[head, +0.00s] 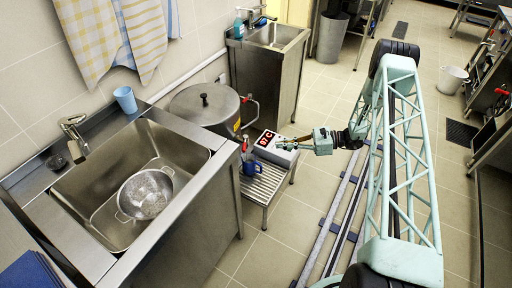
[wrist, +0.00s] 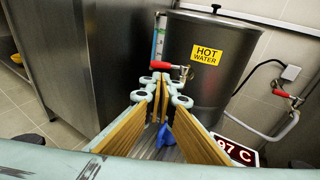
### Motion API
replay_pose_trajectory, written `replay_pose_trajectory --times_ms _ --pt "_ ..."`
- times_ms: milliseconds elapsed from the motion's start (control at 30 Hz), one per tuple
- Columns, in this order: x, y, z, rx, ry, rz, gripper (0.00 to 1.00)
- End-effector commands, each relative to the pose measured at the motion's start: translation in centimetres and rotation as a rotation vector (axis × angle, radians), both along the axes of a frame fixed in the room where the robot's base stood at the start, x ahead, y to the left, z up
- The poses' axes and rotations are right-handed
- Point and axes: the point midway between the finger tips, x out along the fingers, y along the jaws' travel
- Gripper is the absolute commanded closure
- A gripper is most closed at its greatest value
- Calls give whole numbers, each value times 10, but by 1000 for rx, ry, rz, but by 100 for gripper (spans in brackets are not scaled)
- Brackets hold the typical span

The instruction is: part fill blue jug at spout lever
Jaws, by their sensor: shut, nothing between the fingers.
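The steel hot water urn (head: 205,105) stands between the two sinks in the head view. In the wrist view the urn (wrist: 213,75) bears a yellow "HOT WATER" label. Its spout lever (wrist: 161,66) is red and sits just beyond my fingertips. The blue jug (head: 251,168) stands on a slatted metal stand (head: 265,183) below the spout. In the wrist view the jug (wrist: 172,133) is mostly hidden by my fingers; its water level cannot be seen. My gripper (head: 279,144) is shut and empty, to the right of the lever; its fingertips (wrist: 161,84) show in the wrist view.
A display box (head: 271,147) reading 97 C stands beside the jug, close under my gripper. A sink with a colander (head: 147,194) is at left, with a light blue cup (head: 125,99) on its rim. Another sink (head: 272,37) stands behind. Open floor lies to the right.

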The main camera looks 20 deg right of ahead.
Motion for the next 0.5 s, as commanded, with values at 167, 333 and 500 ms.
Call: replay_pose_trajectory --times_ms 167,333,500 --pt "1 4 -1 0 -1 2 100" --pt "4 15 -3 0 0 3 100" --pt "10 31 -7 0 0 3 100"
